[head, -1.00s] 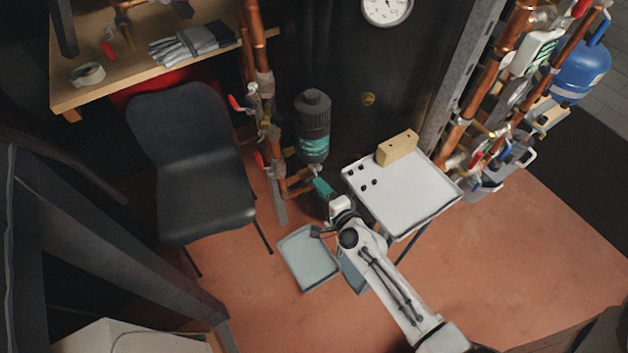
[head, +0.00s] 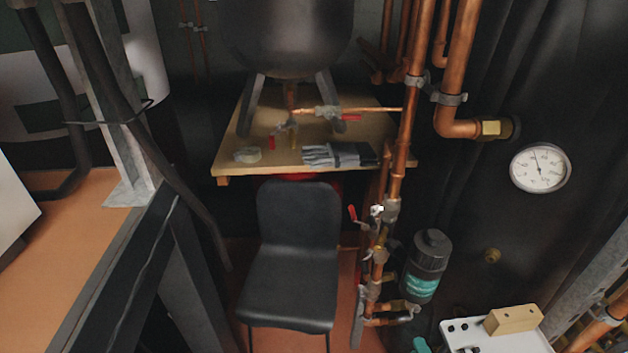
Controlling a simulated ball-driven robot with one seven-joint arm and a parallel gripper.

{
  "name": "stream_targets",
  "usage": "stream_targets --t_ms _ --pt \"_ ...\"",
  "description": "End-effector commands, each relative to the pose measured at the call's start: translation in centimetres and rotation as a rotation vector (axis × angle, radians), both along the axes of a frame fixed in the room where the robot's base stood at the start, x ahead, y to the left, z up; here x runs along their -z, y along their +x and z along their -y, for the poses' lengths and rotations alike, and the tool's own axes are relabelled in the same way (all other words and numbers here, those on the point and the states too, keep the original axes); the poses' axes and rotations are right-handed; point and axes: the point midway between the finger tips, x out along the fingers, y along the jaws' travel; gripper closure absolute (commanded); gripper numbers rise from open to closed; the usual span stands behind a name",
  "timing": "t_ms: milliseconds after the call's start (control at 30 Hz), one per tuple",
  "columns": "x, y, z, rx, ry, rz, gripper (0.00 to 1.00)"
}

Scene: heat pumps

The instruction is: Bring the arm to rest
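My arm and my gripper are not clearly in this view. A small teal piece (head: 421,345) shows at the bottom edge, left of the white tray (head: 495,343). I cannot tell whether it belongs to my gripper or is a separate thing. Whether the gripper is open or shut is hidden.
A black chair (head: 292,255) stands before a wooden bench (head: 225,152) with gloves (head: 338,154) and tape (head: 247,155). Copper pipes (head: 401,130) and a dark filter canister (head: 427,262) stand right of the chair. A wooden block (head: 513,319) sits on the tray. Dark metal framing (head: 120,265) crosses the left.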

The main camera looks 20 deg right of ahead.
Motion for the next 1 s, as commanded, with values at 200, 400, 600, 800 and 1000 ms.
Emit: stream_targets --t_ms 200,400,600,800,1000 --pt "-0.6 0.6 -1.7 -0.098 -0.053 -0.039 0.61" --pt "-1.5 0.9 -7.6 -0.473 -0.290 -0.223 0.61" --pt "-1.7 -2.4 -11.5 -0.851 -0.572 -0.478 0.61" --pt "-2.4 -8.1 -11.6 -1.160 -0.813 -0.779 0.61" --pt "-4.6 -13.9 -9.7 -1.364 -0.946 -1.061 0.61"
